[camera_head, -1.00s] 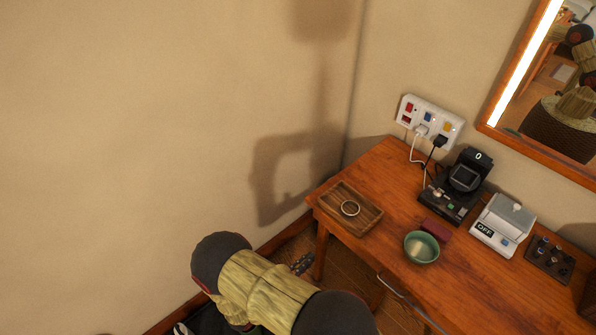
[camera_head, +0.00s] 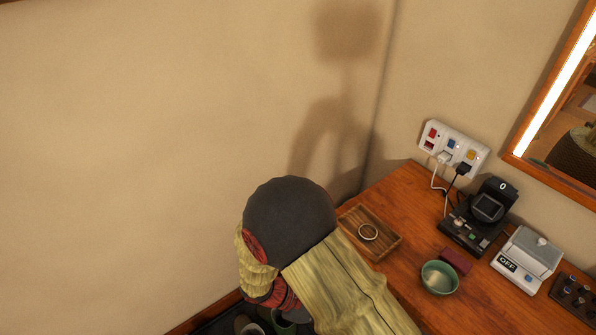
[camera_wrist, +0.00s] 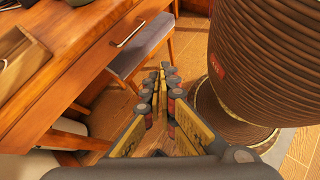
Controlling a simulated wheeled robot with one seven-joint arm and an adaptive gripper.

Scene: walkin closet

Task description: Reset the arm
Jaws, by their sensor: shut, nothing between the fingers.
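My gripper (camera_wrist: 166,76) shows in the wrist view with its two jointed fingers close together, shut and empty. It points over the wooden floor, beside the desk and a stool, and touches nothing that I can see. In the head view my arm is bent in front of the wall at the bottom middle. Its dark rounded joint and yellow-green link cover the near left part of the desk. The gripper itself is hidden in the head view.
The wooden desk (camera_head: 408,190) holds a wooden tray (camera_head: 388,254) with a ring, a green bowl (camera_head: 439,278), a watch stand (camera_head: 487,208) and a white scale (camera_head: 526,258). A power strip (camera_head: 453,148) and mirror are on the wall. A grey-cushioned stool (camera_wrist: 150,42) stands by the desk.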

